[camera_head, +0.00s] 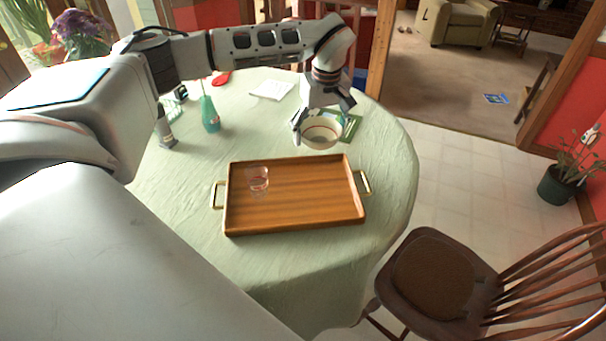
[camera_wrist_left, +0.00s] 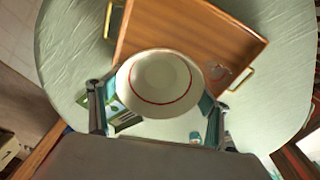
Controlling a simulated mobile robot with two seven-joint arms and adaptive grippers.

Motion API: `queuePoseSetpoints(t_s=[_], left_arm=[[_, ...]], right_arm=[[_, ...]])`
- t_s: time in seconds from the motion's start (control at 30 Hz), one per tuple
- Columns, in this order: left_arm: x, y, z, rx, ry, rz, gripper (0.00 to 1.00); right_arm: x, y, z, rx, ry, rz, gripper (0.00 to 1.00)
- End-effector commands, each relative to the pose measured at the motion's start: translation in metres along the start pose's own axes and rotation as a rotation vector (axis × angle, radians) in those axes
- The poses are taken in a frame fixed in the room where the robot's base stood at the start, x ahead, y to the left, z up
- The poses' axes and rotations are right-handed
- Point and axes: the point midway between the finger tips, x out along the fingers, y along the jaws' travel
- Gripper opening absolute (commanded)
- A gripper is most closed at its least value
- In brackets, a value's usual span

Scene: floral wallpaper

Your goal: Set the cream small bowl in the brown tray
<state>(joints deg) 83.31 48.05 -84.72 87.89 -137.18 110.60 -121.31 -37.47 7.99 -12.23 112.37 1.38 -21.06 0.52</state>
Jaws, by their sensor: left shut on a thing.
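The cream small bowl (camera_head: 321,133) has a red ring inside and sits behind the far edge of the brown tray in the head view. It also shows in the left wrist view (camera_wrist_left: 160,84), between the fingers. My left gripper (camera_head: 318,117) is shut on the bowl; its fingers are at the bowl's sides in the left wrist view (camera_wrist_left: 157,115). I cannot tell if the bowl is lifted clear of the tablecloth. The brown tray (camera_head: 310,205) is wooden with brass handles and also shows in the left wrist view (camera_wrist_left: 185,27). My right gripper is not in view.
A clear glass (camera_head: 258,180) stands in the tray's left part; the tray's middle and right are bare. A green bottle (camera_head: 209,114), a white paper (camera_head: 271,90) and a green item (camera_head: 351,126) are on the round table (camera_head: 390,165). A chair (camera_head: 435,275) stands front right.

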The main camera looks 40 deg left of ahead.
Motion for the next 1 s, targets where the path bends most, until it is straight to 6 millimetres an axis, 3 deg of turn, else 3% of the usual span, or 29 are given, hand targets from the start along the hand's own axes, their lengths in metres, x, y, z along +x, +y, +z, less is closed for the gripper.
queuePoseSetpoints(t_s=[0.1, 0.5, 0.87, 1.0], left_arm=[[0.030, -0.001, 0.005, 0.002, -0.004, -0.006, 0.53], [0.122, -0.001, 0.016, 0.003, -0.002, -0.002, 0.53], [0.151, 0.000, 0.019, 0.004, -0.001, 0.000, 0.53], [0.172, 0.000, 0.023, 0.005, -0.003, -0.001, 0.53]], right_arm=[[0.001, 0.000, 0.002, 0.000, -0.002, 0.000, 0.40], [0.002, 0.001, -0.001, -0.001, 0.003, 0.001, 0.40], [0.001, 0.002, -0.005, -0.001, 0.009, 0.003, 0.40], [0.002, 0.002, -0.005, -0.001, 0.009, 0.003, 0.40]])
